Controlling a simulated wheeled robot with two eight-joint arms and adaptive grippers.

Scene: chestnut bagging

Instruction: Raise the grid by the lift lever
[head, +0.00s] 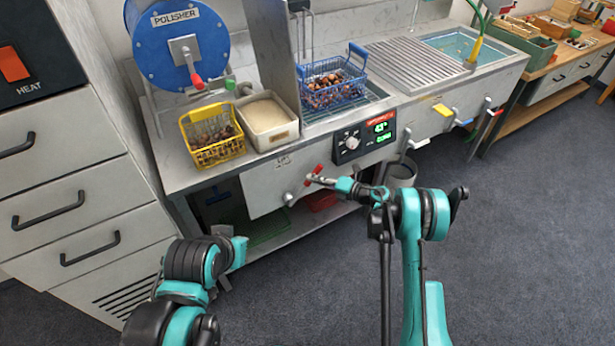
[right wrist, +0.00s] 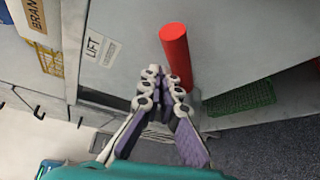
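The red lift lever (head: 313,174) sticks out from the counter's front panel, near a LIFT label. It shows as a red cylinder in the right wrist view (right wrist: 175,50). My right gripper (head: 318,180) is at the lever; in the right wrist view its fingertips (right wrist: 162,76) are close together beside the red handle's lower end, with no clear grip on it. The metal grid (head: 372,92) shows beside a blue basket (head: 333,88) of chestnuts in the counter well; the basket hides much of it. My left gripper (head: 229,278) is low at the front left, its fingers unclear.
A yellow basket (head: 213,138) of chestnuts and a cream bin (head: 268,120) stand left of the well. A control box (head: 364,136) with a green display is right of the lever. A green tray (right wrist: 241,97) lies below the counter. The floor in front is clear.

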